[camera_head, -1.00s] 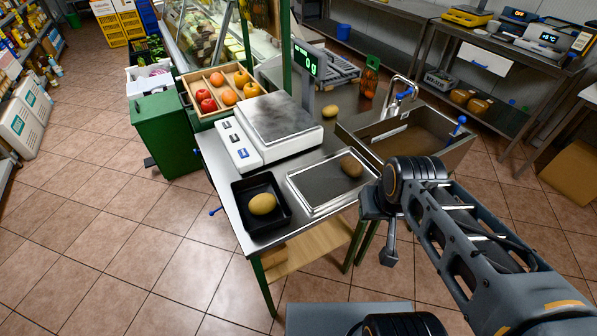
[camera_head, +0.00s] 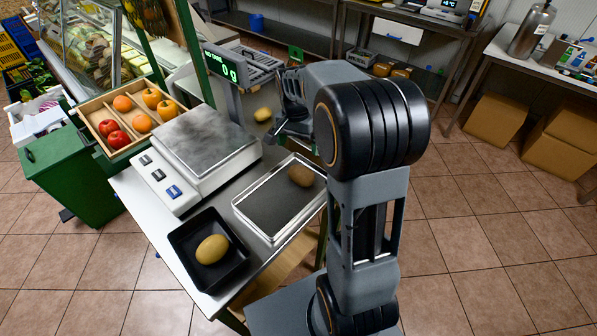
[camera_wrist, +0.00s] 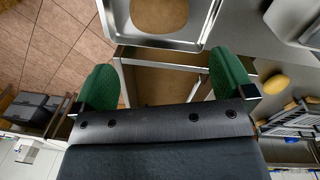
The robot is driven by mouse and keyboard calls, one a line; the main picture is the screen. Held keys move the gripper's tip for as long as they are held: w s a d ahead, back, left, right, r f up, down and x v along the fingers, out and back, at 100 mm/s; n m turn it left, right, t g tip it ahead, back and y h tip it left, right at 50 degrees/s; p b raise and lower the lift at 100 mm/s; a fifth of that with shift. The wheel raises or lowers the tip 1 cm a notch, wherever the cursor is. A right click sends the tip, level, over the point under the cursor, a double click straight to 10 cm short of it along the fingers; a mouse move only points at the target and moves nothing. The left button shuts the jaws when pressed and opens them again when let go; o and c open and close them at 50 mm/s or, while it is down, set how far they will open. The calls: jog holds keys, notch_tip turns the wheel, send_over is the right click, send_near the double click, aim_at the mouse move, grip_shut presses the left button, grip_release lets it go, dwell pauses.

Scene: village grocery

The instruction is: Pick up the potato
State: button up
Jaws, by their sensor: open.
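A brown potato (camera_head: 301,176) lies in the shallow metal tray (camera_head: 240,209) on the table. It also shows at the top edge of the wrist view (camera_wrist: 158,14), partly cut off. A yellow potato (camera_head: 212,249) lies in a black tray (camera_head: 184,240). Another yellow potato (camera_head: 263,114) lies on the bare tabletop behind the metal tray and shows at the right of the wrist view (camera_wrist: 276,84). My gripper (camera_wrist: 164,82) has its green fingers wide apart with nothing between them. In the head view my arm partly hides it.
A scale (camera_head: 200,150) stands left of the metal tray. A wooden crate (camera_head: 92,103) of apples and oranges sits beyond it, by a green bin (camera_head: 70,175). My arm covers the sink area. Tiled floor is free to the front left and right.

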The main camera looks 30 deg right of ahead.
aim_at(302, 168)
jog(key=f, duration=0.8)
jog(key=d+f, duration=0.1)
jog(key=f, duration=0.3)
jog(key=shift+s, duration=0.3)
jog(key=shift+c, duration=0.3)
jog(key=c, duration=0.7)
jog(key=shift+r, duration=0.1)
